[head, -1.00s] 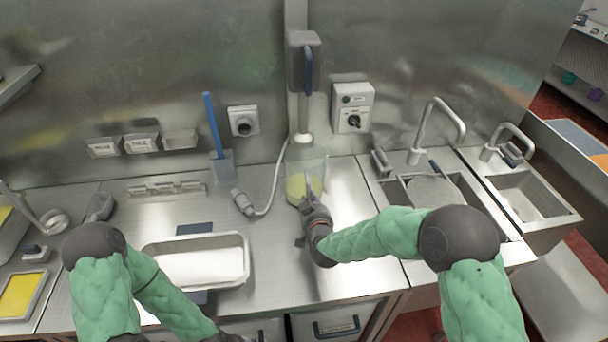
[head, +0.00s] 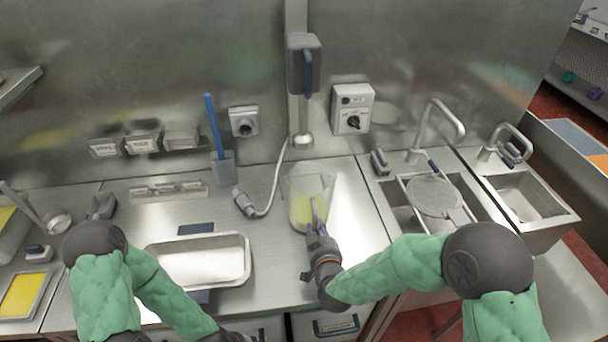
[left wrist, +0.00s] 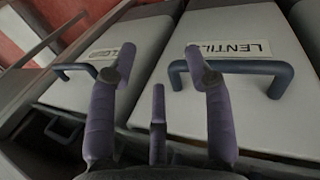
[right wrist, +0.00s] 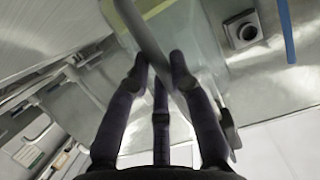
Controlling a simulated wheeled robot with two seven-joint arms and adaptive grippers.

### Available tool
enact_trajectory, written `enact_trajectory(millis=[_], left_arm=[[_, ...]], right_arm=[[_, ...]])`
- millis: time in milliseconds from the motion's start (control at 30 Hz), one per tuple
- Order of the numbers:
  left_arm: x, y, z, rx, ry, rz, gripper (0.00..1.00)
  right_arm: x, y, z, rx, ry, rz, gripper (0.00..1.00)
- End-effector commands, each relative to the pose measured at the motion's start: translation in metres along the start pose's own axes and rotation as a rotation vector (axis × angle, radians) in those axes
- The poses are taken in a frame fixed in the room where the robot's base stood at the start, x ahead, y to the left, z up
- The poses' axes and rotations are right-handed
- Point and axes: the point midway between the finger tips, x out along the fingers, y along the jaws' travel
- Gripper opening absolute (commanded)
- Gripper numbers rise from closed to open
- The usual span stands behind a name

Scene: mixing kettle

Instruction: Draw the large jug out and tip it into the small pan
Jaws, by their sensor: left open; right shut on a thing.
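The large jug (head: 308,190) is clear, with yellow contents in its lower part, and looks upright in the head view. It stands in front of the wall mixer's shaft. My right gripper (head: 316,222) is shut on the jug's handle on its near side; the handle (right wrist: 150,32) runs between the fingers in the right wrist view. I cannot tell whether the jug's base touches the counter. The small pan (head: 247,262) is a shallow metal rectangle, left of and nearer than the jug. My left gripper (left wrist: 160,60) is open and empty in front of labelled bins, below the head view's edge.
The mixer (head: 304,62) hangs on the back wall above and behind the jug. A hose with a grey plug (head: 244,202) lies left of the jug. A blue-handled tool (head: 214,125) stands by the wall. Sinks (head: 525,195) are at right. Counter right of the jug is clear.

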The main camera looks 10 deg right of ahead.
Motion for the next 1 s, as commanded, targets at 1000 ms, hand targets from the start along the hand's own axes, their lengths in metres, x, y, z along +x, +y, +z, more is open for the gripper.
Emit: enact_trajectory(millis=[1000], left_arm=[[0.0052, -0.0019, -0.0002, 0.000, 0.000, 0.000, 0.51]], right_arm=[[-0.0012, 0.0005, 0.0026, 0.001, 0.008, 0.002, 0.00]])
